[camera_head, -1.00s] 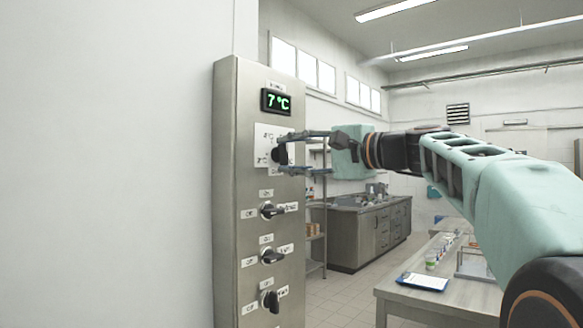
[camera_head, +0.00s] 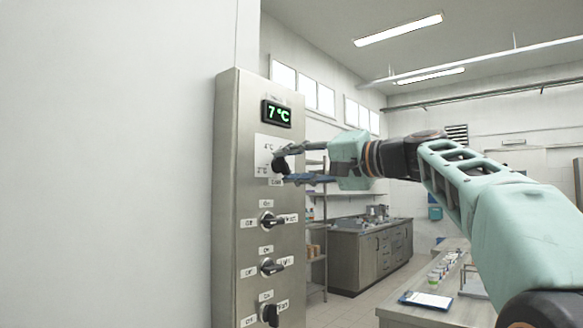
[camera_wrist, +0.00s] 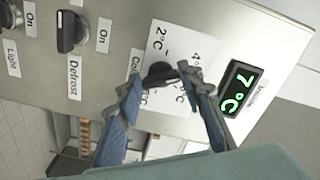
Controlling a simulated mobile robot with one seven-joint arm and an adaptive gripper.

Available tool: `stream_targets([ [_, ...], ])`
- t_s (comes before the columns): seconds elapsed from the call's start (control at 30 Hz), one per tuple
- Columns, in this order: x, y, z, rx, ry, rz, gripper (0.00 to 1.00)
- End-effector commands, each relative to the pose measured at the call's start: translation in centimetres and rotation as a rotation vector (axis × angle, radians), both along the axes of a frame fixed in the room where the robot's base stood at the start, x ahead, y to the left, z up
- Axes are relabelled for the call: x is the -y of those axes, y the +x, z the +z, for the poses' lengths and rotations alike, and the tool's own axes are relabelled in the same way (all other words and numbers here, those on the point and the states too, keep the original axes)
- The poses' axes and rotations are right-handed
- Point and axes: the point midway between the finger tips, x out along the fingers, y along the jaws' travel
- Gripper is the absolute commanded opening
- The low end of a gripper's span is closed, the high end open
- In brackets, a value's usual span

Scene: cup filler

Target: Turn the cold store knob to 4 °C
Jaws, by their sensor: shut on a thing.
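The cold store knob (camera_head: 280,164) is black and sits on a white dial plate (camera_head: 262,146) near the top of a steel panel (camera_head: 230,190). The plate carries 2 °C and 4 °C marks; other marks are partly hidden. The green display (camera_head: 277,113) above reads 7 °C, also in the wrist view (camera_wrist: 238,88). My gripper (camera_head: 284,164) comes from the right and is shut on the knob. In the wrist view the knob (camera_wrist: 158,74) shows between the fingertips, which partly cover the plate.
Below on the panel are three black switches, upper (camera_head: 270,220), middle (camera_head: 270,267) and lower (camera_head: 269,314), with On and Off labels. A workbench (camera_head: 450,290) with a clipboard (camera_head: 426,300) stands at the lower right. A steel counter (camera_head: 350,260) is farther back.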

Motion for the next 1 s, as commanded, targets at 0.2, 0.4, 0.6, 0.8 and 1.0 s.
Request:
stream_targets([
  [0.2,0.0,0.0,-0.1,-0.002,0.000,0.000,0.10],
  [0.4,0.0,0.0,0.0,-0.002,0.000,0.000,0.52],
  [0.6,0.0,0.0,0.0,-0.001,0.001,0.000,0.52],
  [0.8,1.0,-0.7,0.0,0.000,-0.001,-0.003,0.52],
  [1.0,4.2,-3.1,0.1,-0.001,0.001,-0.006,0.52],
])
